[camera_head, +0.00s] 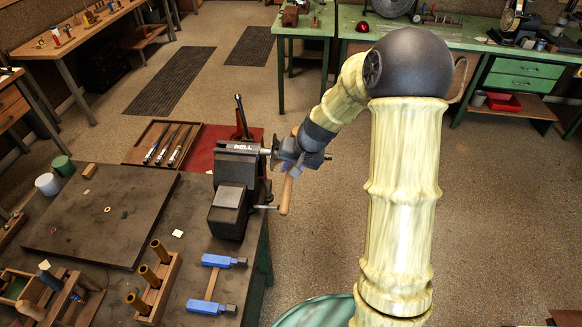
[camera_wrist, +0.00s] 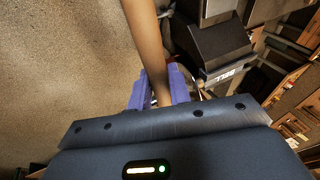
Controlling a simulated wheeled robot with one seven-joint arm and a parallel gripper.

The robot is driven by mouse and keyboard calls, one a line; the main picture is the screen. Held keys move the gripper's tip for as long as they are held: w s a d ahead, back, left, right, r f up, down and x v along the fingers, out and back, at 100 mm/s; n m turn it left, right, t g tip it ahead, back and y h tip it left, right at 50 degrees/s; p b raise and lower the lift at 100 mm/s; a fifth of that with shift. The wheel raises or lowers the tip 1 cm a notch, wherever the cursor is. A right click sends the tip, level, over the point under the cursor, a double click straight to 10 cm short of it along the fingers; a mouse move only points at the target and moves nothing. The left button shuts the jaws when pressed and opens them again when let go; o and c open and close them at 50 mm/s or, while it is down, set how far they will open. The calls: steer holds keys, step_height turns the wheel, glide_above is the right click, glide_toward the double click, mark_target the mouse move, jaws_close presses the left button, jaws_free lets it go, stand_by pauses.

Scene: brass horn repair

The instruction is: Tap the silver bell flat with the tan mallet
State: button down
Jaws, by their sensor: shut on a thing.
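My gripper (camera_head: 289,167) is shut on the tan mallet (camera_head: 286,195), just right of the black vise. The handle slants down and left from the jaws; the mallet's head is hard to make out. In the wrist view the tan handle (camera_wrist: 148,45) runs from the top edge down between my blue fingers (camera_wrist: 158,92). A silver piece, seemingly the bell (camera_head: 275,151), shows edge-on between the vise labelled BELL (camera_head: 236,165) and my gripper. Most of it is hidden, and I cannot tell whether the mallet touches it. The vise (camera_wrist: 222,45) also shows in the wrist view.
A wooden tray (camera_head: 140,151) with several tools lies behind the vise on the dark bench. Blue-and-black clamps (camera_head: 212,284) and a wooden rack (camera_head: 160,290) of brass pieces stand in front. A dark board (camera_head: 105,215) lies left. Open floor is on the right.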

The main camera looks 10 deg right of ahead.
steer(key=x, duration=0.1)
steer(key=b+x, duration=0.2)
steer(key=shift+d+f, duration=0.2)
steer(key=shift+f, duration=0.1)
steer(key=shift+r, duration=0.1)
steer(key=shift+a+p+v, duration=0.2)
steer(key=shift+p+v, duration=0.3)
steer(key=shift+v, duration=0.9)
steer(key=shift+r, duration=0.15)
steer(key=shift+d+r+g+p, duration=0.1)
steer(key=shift+r+g+p, duration=0.2)
steer(key=shift+p, duration=0.5)
stand_by(0.6)
